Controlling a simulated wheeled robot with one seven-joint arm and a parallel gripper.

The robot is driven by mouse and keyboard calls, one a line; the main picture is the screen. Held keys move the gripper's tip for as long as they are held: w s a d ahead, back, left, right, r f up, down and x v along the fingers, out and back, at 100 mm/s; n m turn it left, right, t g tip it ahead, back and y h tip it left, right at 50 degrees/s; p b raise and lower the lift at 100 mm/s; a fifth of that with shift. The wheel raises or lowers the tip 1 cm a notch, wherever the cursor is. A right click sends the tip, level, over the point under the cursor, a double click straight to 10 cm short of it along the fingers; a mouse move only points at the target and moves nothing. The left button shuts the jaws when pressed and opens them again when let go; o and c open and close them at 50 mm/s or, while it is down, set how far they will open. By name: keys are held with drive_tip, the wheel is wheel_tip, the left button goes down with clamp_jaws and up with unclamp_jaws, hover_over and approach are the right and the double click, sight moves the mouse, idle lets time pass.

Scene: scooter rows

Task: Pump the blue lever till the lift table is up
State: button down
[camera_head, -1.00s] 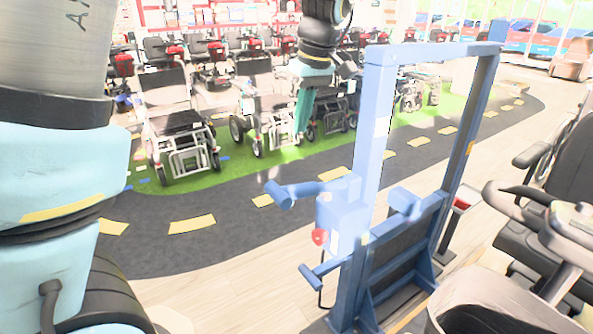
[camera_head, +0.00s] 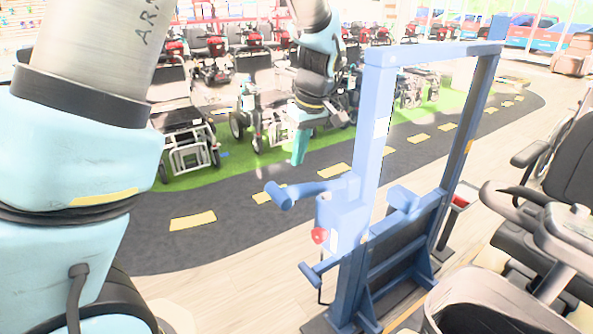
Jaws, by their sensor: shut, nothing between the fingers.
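A tall blue steel frame (camera_head: 372,135) stands on the floor right of centre. A blue lever (camera_head: 310,188) with a thick round grip sticks out to the left from the pump box (camera_head: 345,225) on its near post. A second short blue bar (camera_head: 318,270) juts out lower down. A blue crosspiece with dark panels (camera_head: 385,255) sits low between the posts; I cannot tell for sure which part is the lift table. My gripper (camera_head: 298,158) is shut and empty, pointing down, above and beyond the lever's grip and apart from it.
A red knob (camera_head: 319,236) sits on the pump box. A mobility scooter (camera_head: 500,290) stands close at the right. Wheelchairs (camera_head: 185,140) and scooters line the green strip behind. The dark path (camera_head: 225,240) left of the frame is clear.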

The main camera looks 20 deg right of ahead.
sight(296, 186)
drive_tip(key=shift+s+a+f+p, duration=0.1)
drive_tip(key=shift+a+f+p, duration=0.1)
drive_tip(key=shift+f, duration=0.65)
drive_tip(key=shift+s+a+f+p, duration=0.15)
drive_tip(key=shift+f+p, duration=0.1)
drive_tip(key=shift+f, duration=0.55)
drive_tip(key=shift+s+a+f+p, duration=0.1)
drive_tip(key=shift+f+p, duration=0.1)
drive_tip(key=shift+f, duration=0.65)
